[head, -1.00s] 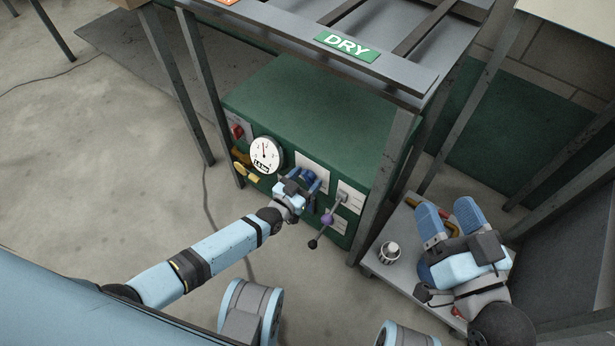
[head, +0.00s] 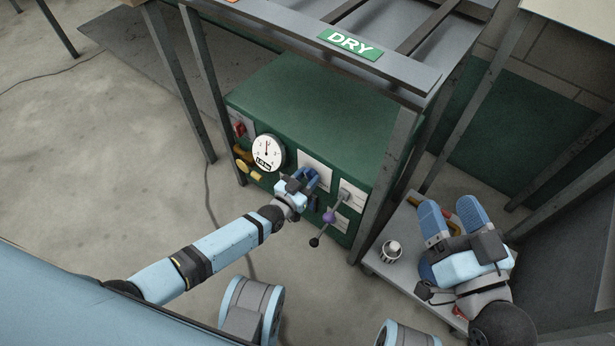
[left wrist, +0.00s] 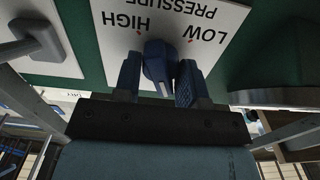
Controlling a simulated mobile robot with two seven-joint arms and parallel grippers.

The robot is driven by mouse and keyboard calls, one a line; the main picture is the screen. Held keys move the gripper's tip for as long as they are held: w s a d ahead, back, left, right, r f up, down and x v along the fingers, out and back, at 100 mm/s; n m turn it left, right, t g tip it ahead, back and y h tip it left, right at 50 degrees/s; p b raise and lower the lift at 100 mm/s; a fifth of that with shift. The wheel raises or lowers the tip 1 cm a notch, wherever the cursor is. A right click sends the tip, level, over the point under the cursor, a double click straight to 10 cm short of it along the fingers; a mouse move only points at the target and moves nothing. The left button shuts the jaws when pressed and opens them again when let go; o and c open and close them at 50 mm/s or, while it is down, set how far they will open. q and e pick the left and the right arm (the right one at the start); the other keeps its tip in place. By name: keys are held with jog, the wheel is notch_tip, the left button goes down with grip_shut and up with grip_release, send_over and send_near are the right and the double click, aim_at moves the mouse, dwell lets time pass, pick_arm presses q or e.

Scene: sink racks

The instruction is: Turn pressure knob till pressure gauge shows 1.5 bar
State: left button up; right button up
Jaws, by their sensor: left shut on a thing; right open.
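The blue pressure knob (left wrist: 158,62) sits on a white plate marked HIGH, LOW and PRESSURE (left wrist: 175,22), which appears upside down in the left wrist view. My left gripper (head: 308,179) is shut on the knob, one finger on each side (left wrist: 158,82). The round white pressure gauge (head: 268,152) is on the green cabinet front, left of the gripper. Its needle points nearly straight up; the small readout below is too small to read surely. My right gripper (head: 452,212) is open and empty above the grey cart.
The green cabinet (head: 310,115) stands under a grey rack with a DRY sign (head: 350,44). A lever with a purple part (head: 329,216) sticks out right of the knob. The grey cart (head: 375,262) carries a small cup-like item (head: 391,250). Rack legs flank the cabinet.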

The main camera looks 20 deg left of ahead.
pick_arm(q)
jog(key=shift+d, duration=0.1)
pick_arm(e)
jog(key=shift+f, duration=0.15)
pick_arm(q)
jog(key=o, duration=1)
